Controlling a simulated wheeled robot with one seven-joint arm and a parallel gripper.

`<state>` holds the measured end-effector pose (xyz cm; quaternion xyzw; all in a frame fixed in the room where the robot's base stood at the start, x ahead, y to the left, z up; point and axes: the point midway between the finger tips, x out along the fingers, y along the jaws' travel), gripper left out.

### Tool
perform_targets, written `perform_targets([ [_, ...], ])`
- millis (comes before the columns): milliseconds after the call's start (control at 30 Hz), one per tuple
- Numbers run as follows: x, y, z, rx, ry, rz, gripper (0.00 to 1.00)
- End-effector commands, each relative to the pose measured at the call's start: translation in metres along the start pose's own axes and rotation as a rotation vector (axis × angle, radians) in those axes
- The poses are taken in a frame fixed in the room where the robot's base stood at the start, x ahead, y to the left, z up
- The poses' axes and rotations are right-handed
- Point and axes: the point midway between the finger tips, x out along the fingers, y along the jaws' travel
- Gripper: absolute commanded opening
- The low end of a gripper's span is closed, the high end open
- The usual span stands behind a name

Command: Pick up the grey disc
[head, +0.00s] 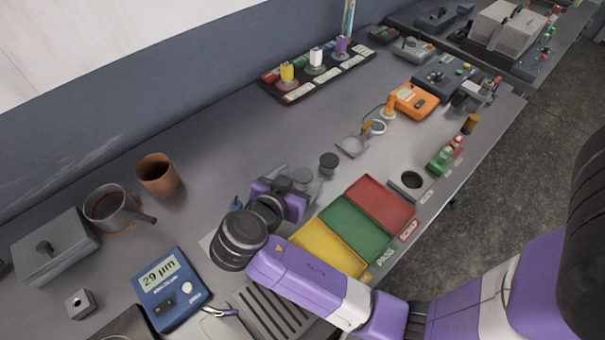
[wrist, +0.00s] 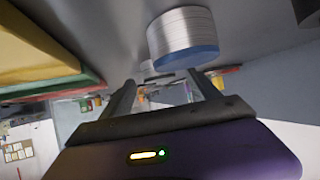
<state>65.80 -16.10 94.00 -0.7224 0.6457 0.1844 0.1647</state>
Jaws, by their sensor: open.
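The grey disc (head: 301,175) is a short round cylinder standing on the grey bench, just past my gripper. In the wrist view, where the bench is at the top, the disc (wrist: 181,32) shows ridged silvery sides and a bluish end face. My gripper (head: 301,184) is low over the bench, its jaws apart and nothing held. In the wrist view its two fingers (wrist: 164,90) point towards the disc, which appears above them and nearer the right finger. I see no clear contact. My gripper partly hides the disc in the head view.
A dark round piece (head: 328,162) stands just beyond the disc. Yellow (head: 326,249), green (head: 354,230) and red (head: 381,203) trays lie right of my gripper. A brown cup (head: 158,174) and a metal pot (head: 107,208) stand left.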

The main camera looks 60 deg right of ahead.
Motion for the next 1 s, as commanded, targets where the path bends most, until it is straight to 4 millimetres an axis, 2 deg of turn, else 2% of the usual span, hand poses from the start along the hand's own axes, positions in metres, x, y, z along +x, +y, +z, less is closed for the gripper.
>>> perform_targets([
  [100,0.0098,0.0009,0.0004,-0.002,-0.001,0.002,0.70],
  [367,0.0116,0.0003,0.0008,-0.001,-0.001,-0.001,0.69],
  [700,0.0114,0.0003,0.0006,0.000,-0.001,-0.001,0.02],
  [1000,0.0106,0.0001,-0.0011,0.001,0.000,-0.001,0.00],
])
